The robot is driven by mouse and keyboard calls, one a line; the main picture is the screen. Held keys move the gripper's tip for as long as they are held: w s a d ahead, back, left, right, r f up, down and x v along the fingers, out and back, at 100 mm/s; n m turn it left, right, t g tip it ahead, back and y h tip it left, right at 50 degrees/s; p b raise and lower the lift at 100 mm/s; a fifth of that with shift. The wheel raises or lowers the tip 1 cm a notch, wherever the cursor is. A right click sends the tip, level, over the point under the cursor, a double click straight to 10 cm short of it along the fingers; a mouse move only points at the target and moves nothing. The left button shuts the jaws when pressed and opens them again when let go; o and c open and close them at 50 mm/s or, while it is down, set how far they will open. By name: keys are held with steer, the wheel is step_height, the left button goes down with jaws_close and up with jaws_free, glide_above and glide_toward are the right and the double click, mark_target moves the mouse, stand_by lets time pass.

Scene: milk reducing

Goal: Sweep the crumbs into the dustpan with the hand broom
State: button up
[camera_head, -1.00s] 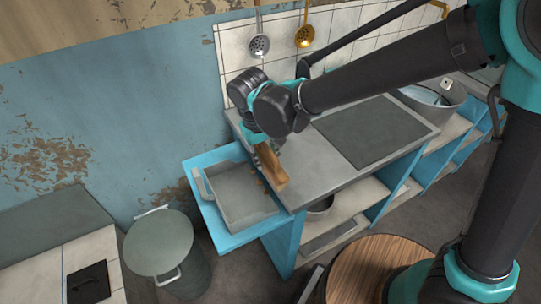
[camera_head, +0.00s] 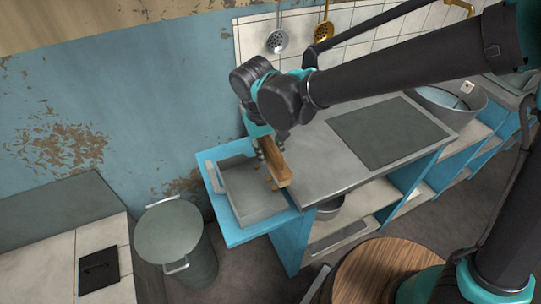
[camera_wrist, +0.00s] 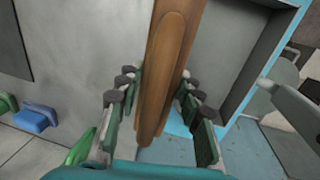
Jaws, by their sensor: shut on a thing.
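My gripper (camera_head: 264,140) is shut on the wooden hand broom (camera_head: 275,163) and holds it at the left end of the grey worktop. In the wrist view the long brown broom (camera_wrist: 168,55) lies between the gripper's fingers (camera_wrist: 158,88). The grey dustpan (camera_head: 240,178) sits on a blue ledge left of the worktop, just left of the broom. Its grey inside also shows in the wrist view (camera_wrist: 225,45), right of the broom. A few small brown crumbs (camera_head: 271,184) seem to show beside the broom at the dustpan's edge. The broom's underside is hidden.
A grey lidded bin (camera_head: 170,230) stands below left of the dustpan. Ladles (camera_head: 278,40) hang on the tiled wall behind. A round wooden top (camera_head: 375,270) is in front.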

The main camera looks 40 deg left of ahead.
mark_target(271, 140)
steer(key=shift+r, duration=2.5)
